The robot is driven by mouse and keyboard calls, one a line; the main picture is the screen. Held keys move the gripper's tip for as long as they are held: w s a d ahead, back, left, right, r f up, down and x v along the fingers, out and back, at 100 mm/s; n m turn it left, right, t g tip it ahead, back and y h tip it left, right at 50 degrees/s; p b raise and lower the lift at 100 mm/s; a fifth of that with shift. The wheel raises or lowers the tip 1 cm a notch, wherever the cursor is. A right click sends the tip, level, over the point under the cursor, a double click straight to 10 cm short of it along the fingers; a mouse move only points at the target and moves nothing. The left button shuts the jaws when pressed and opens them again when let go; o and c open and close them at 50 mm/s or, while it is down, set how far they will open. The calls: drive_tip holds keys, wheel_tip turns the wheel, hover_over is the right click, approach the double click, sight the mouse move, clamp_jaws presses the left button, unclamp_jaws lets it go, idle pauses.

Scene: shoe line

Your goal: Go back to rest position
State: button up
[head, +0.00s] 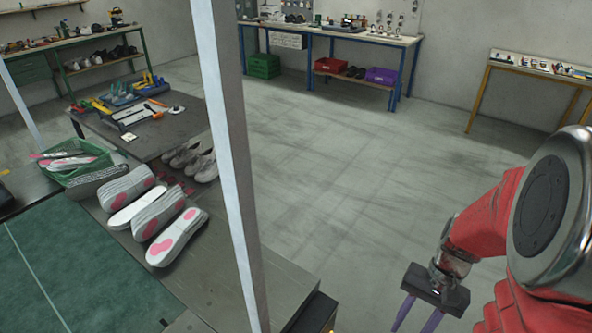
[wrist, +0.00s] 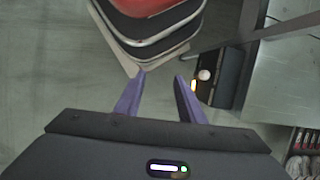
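My gripper (head: 414,318) hangs at the lower right of the head view, over open floor and well to the right of the workbench. Its two purple fingers point down and stand apart. In the wrist view my gripper (wrist: 160,78) shows a clear gap between the fingers, with nothing held between them. My red and grey arm fills the right edge of the head view.
A black box (wrist: 216,78) shows near the fingers in the wrist view. The middle floor (head: 350,160) is clear.

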drive_tip(key=a+r+n+t+h, duration=0.1)
drive_tip(key=a+r+n+t, duration=0.2)
drive_tip(key=a+r, duration=0.3)
drive_tip(key=a+r+n+t+h, duration=0.2)
drive_tip(key=a+r+n+t, duration=0.2)
drive_tip(key=r, duration=1.1)
drive_tip(key=a, duration=0.3)
drive_tip(key=shift+w+t, duration=0.15)
drive_tip(key=shift+t, duration=0.25)
drive_tip(key=shift+a, duration=0.1)
idle(1.2)
